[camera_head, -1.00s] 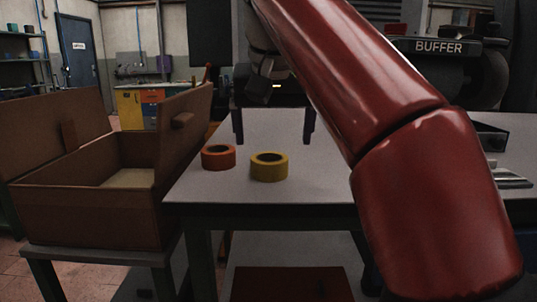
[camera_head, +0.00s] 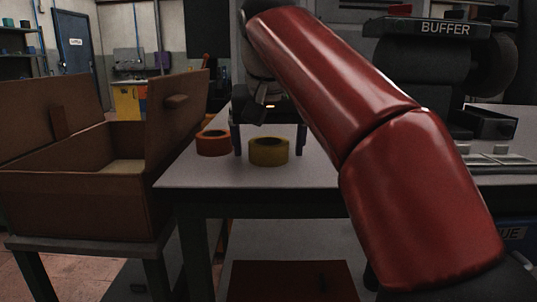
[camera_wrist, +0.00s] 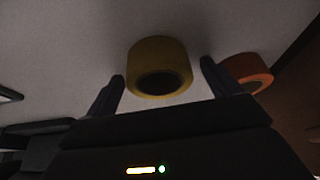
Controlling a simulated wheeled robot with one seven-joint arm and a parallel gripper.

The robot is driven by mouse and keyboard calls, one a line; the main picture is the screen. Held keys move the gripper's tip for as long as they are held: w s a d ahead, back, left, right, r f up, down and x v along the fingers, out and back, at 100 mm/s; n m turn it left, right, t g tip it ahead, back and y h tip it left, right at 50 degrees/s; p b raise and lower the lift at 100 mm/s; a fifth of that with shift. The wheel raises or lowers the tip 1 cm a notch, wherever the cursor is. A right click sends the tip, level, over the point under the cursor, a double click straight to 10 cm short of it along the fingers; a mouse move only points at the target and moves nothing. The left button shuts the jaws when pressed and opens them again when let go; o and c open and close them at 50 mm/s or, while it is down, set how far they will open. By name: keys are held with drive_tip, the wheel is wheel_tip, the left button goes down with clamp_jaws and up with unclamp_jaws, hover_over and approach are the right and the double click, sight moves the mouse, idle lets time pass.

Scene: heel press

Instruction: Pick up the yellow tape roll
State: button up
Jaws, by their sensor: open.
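The yellow tape roll (camera_head: 268,152) lies flat on the grey table near its front edge. It also shows in the wrist view (camera_wrist: 159,68), just beyond and between my fingertips. My gripper (camera_head: 268,147) is open and empty, with one finger on each side of the roll and behind it in the head view. In the wrist view my gripper (camera_wrist: 163,72) has its fingers pointing toward the roll, and I see no clear contact.
An orange tape roll (camera_head: 213,143) lies left of the yellow one, close to my finger; the wrist view shows it at right (camera_wrist: 246,73). An open cardboard box (camera_head: 80,215) stands at left on a lower stand. The table (camera_head: 320,178) has free room to the right.

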drive_tip(key=c, duration=1.1)
drive_tip(key=shift+r, duration=0.1)
